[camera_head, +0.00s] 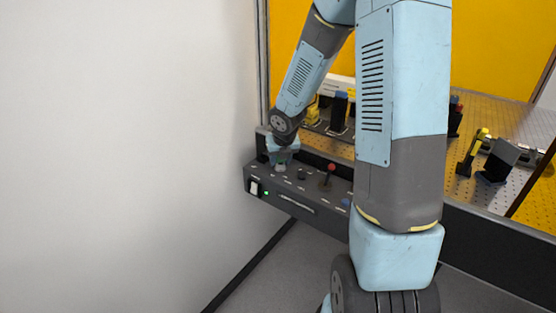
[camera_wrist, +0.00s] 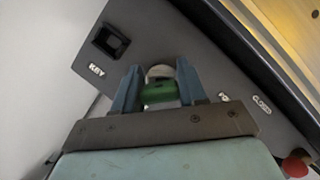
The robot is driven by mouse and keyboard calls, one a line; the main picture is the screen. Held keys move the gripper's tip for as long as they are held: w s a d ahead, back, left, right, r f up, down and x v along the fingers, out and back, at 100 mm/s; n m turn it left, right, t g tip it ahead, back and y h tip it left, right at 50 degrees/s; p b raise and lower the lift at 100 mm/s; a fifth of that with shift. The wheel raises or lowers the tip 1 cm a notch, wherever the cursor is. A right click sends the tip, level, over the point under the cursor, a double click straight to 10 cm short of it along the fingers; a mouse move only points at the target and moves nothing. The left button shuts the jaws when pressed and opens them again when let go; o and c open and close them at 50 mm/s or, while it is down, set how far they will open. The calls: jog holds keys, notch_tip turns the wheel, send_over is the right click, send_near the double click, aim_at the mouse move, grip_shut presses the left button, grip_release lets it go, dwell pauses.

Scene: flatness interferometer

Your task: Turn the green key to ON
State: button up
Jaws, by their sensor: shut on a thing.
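The green key (camera_wrist: 158,93) shows in the wrist view between the two blue fingers of my gripper (camera_wrist: 159,88). My gripper is shut on it. A pale round collar (camera_wrist: 160,72) is just beyond the key, at the panel face. My gripper also shows in the head view (camera_head: 281,158), low over the left part of the dark control panel (camera_head: 318,211), and largely hides the key there. The word KEY (camera_wrist: 97,69) is printed on the panel left of my gripper, near a dark square recess (camera_wrist: 110,40). I cannot read an ON mark or tell the key's angle against one.
A red-knobbed lever (camera_head: 331,168) and a dark knob (camera_head: 301,174) stand on the panel right of my gripper. A small green light (camera_head: 266,193) is lit on its front. A white wall (camera_head: 120,150) is close on the left. A perforated bench (camera_head: 510,125) with optics lies behind.

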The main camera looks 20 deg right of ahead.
aim_at(280, 164)
jog(key=shift+s+f+n+y, duration=0.1)
jog(key=shift+n+y, duration=0.4)
jog(key=shift+n, duration=0.7)
jog(key=o, duration=1.1)
jog(key=shift+r, duration=0.6)
jog(key=shift+w+r, duration=0.2)
jog(key=shift+r, duration=2.8)
